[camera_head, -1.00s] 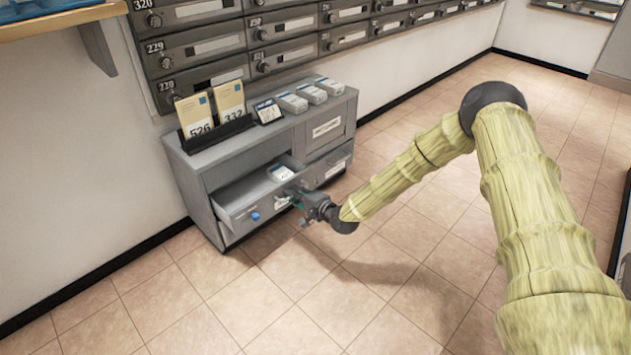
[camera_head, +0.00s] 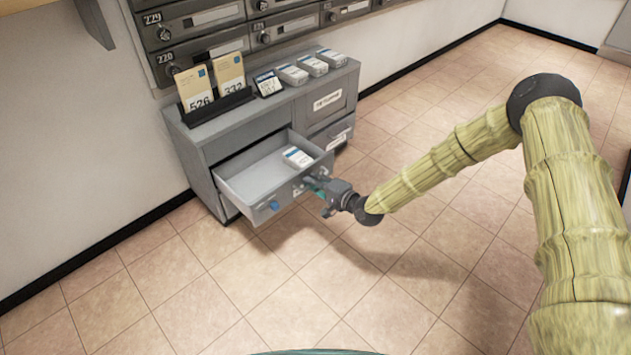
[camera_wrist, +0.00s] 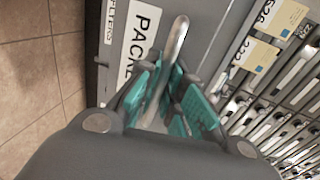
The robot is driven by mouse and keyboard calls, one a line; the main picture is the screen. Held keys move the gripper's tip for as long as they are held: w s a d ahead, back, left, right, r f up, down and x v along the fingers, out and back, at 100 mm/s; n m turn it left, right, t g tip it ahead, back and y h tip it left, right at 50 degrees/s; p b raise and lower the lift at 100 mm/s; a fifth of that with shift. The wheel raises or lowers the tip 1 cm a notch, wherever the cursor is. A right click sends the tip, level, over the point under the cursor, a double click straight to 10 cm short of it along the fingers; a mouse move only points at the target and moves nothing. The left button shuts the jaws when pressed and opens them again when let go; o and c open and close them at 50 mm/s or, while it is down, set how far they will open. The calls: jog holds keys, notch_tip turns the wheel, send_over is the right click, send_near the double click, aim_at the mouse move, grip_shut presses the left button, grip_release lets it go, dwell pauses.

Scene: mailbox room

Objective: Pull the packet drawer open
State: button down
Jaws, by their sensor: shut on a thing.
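The packet drawer (camera_head: 243,183) is the lower left drawer of the grey cabinet (camera_head: 185,142). It stands well out of the cabinet, with a white packet (camera_head: 297,156) inside at its right side. My gripper (camera_head: 314,186) is at the right part of the drawer front. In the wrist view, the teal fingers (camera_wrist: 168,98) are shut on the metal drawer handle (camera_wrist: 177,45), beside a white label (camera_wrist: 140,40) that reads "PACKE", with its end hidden. A blue round piece (camera_head: 274,206) sits on the left of the drawer front.
Two upright cards (camera_head: 229,75), a small dark sign (camera_head: 268,84) and three white packets (camera_head: 312,65) stand on the cabinet top. Another labelled drawer (camera_head: 330,137) is shut at the right. Mailboxes (camera_head: 205,45) line the wall behind. The tiled floor (camera_head: 215,270) in front is clear.

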jog(key=c, duration=1.5)
grip_release()
jog(key=shift+d, duration=0.1)
jog(key=v, duration=1.2)
